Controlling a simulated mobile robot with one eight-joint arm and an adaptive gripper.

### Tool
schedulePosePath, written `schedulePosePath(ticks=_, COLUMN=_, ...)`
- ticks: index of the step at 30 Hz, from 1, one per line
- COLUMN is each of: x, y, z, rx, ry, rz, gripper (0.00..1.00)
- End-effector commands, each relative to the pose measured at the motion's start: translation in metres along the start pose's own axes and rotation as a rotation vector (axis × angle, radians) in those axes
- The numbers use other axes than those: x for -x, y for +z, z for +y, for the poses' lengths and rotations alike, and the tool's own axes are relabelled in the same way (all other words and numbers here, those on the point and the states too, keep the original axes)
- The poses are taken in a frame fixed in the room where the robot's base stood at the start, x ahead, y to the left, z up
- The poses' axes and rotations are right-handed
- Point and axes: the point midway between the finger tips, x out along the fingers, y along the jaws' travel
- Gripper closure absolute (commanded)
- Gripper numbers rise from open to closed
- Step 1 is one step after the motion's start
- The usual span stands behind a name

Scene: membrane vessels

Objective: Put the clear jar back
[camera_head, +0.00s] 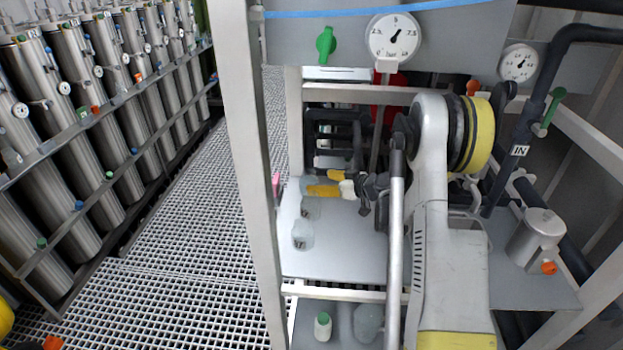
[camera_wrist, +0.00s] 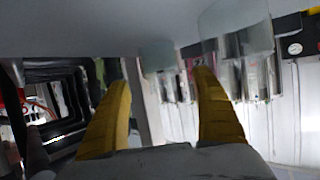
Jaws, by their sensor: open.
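Two clear jars stand on the grey shelf (camera_head: 345,245) in the head view. The nearer jar (camera_head: 303,234) has a small dark mark low on it. The other jar (camera_head: 310,208) is behind it, close to my gripper (camera_head: 316,182), and is faint. My gripper points left just above the shelf, its yellow fingers apart. The wrist view appears upside down, with the shelf along the top. There one clear jar (camera_wrist: 157,54) shows between the open fingers of my gripper (camera_wrist: 166,74), apparently beyond the tips. The other jar (camera_wrist: 236,22) is right of the right finger.
A white frame post (camera_head: 247,180) stands left of the shelf. Below are a white bottle with a green cap (camera_head: 323,327) and a greyish translucent vessel (camera_head: 368,322). A metal pot (camera_head: 538,240) stands at right. Dark pipes (camera_head: 335,130) and gauges (camera_head: 394,38) surround the shelf.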

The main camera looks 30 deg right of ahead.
Motion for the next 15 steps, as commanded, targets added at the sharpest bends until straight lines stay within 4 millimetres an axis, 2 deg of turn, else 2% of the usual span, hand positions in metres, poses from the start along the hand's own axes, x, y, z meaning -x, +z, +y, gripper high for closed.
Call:
schedulePosePath(ticks=1, x=0.014, y=-0.003, z=0.001, rx=-0.002, ry=0.003, rz=0.0, gripper=0.24)
schedulePosePath(ticks=6, x=0.046, y=-0.002, z=0.001, rx=-0.001, ry=0.002, rz=0.001, gripper=0.24)
schedulePosePath(ticks=10, x=0.059, y=-0.001, z=0.0, rx=0.0, ry=0.001, rz=0.0, gripper=0.24)
schedulePosePath(ticks=15, x=0.063, y=0.0, z=0.0, rx=0.001, ry=0.0, rz=0.0, gripper=0.24)
